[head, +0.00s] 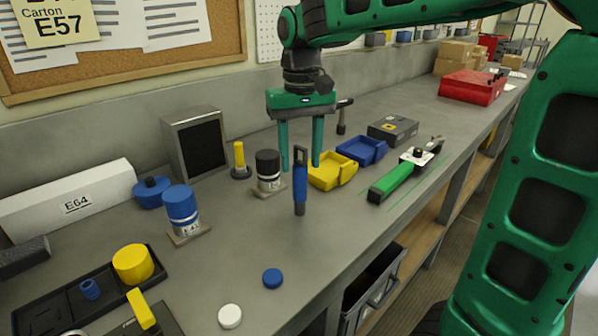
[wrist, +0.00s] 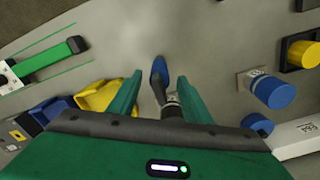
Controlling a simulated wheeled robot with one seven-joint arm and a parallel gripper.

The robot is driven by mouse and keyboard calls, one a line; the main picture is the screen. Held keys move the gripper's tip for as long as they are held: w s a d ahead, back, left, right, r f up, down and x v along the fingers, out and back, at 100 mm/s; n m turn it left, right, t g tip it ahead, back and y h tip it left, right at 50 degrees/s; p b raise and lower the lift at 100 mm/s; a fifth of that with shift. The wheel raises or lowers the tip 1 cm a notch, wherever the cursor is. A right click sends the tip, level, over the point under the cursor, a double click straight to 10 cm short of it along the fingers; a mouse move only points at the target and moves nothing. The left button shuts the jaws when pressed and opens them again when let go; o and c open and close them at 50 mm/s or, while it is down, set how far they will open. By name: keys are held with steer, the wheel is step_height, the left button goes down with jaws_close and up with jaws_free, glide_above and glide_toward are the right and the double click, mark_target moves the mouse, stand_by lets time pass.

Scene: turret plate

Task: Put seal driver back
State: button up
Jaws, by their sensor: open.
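A blue-handled tool with dark ends (head: 300,190) is in front of my gripper; I take it for the seal driver, though no label shows. It also appears in the wrist view (wrist: 160,78), between the finger lines. I cannot tell whether it stands or lies on the bench. My gripper (head: 300,168) points down above the bench, its two green fingers apart on either side of the tool's upper part in the picture. The fingers show open in the wrist view (wrist: 158,85) too, with no clear contact on the tool.
Close behind are a black-capped jar (head: 268,170), a yellow-handled peg (head: 239,160) and yellow (head: 330,176) and blue (head: 362,150) bins. A green-handled tool (head: 392,182) lies right. A blue-capped jar (head: 182,212) stands left. Blue (head: 272,278) and white (head: 230,316) discs lie in front.

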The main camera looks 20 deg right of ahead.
step_height(320, 180, up, 7)
steer(key=shift+f, duration=0.2)
stand_by(0.5)
